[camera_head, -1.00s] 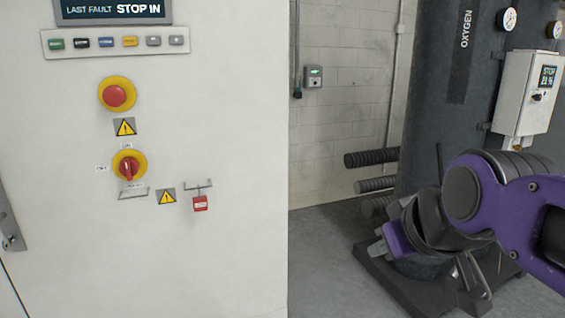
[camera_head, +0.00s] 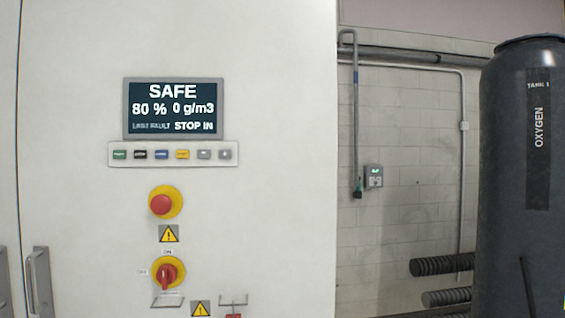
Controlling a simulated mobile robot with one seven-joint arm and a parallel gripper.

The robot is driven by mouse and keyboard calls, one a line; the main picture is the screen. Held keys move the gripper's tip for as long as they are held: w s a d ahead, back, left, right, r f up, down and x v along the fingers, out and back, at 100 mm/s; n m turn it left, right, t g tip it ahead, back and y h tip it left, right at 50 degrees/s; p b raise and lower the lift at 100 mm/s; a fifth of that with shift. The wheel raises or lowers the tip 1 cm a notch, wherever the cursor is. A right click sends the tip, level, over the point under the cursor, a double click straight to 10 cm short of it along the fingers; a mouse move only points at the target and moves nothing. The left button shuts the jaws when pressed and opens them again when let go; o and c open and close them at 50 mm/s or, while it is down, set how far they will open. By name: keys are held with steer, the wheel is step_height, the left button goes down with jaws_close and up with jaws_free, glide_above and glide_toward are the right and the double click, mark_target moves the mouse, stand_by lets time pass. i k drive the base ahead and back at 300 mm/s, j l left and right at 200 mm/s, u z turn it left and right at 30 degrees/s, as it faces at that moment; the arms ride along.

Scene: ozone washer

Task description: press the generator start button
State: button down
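A white cabinet (camera_head: 270,200) fills the left half of the head view. It carries a grey strip (camera_head: 173,164) with a row of small buttons, their labels too small to read. From the left they are green (camera_head: 120,154), black (camera_head: 140,154), blue (camera_head: 161,154), yellow (camera_head: 182,154) and two grey ones (camera_head: 204,154). No label lets me tell which one is the start button. Above the strip a display (camera_head: 173,107) reads SAFE, 80 %, 0 g/m3, LAST FAULT STOP IN. My gripper is not in view.
Below the strip are a red mushroom button (camera_head: 161,205) on yellow and a red rotary switch (camera_head: 167,273) on yellow. A door handle (camera_head: 40,282) sits at lower left. A dark oxygen tank (camera_head: 510,210) stands at right, with a small wall box (camera_head: 374,176) between.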

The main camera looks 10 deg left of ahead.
mark_target(117, 154)
steer(key=u, duration=1.25)
